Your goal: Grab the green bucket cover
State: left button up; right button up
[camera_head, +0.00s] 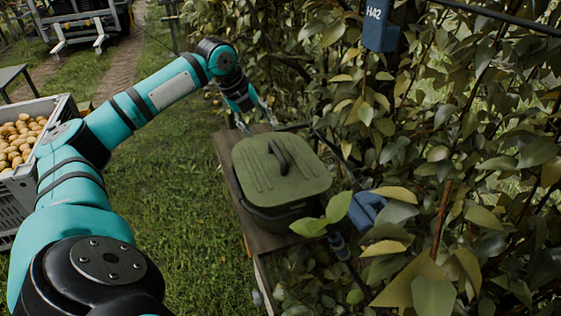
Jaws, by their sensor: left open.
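The green bucket cover (262,182) lies on a dark bucket (272,215), with a dark arched handle (279,155) on its top. The bucket stands on a narrow wooden bench (228,152). My left arm reaches in from the left, and my left gripper (257,118) is open just beyond the far edge of the cover. It points down toward the bench's far end and appears apart from the cover. No fruit shows between its fingers. My right gripper is not in view.
Dense leafy branches (450,150) fill the right side, and some leaves overhang the bucket's near right side. Grass (185,215) lies open between.

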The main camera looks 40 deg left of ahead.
pick_arm(q)
send_near(276, 149)
jog(key=x, duration=0.3)
jog(key=shift+p+x, duration=0.65)
jog(key=shift+x, duration=0.9)
jog(key=p+x, duration=0.1)
jog(key=x, duration=0.3)
jog(key=shift+f, duration=0.2)
jog(key=shift+w+f, duration=0.15)
jog(key=shift+f, duration=0.05)
grip_shut()
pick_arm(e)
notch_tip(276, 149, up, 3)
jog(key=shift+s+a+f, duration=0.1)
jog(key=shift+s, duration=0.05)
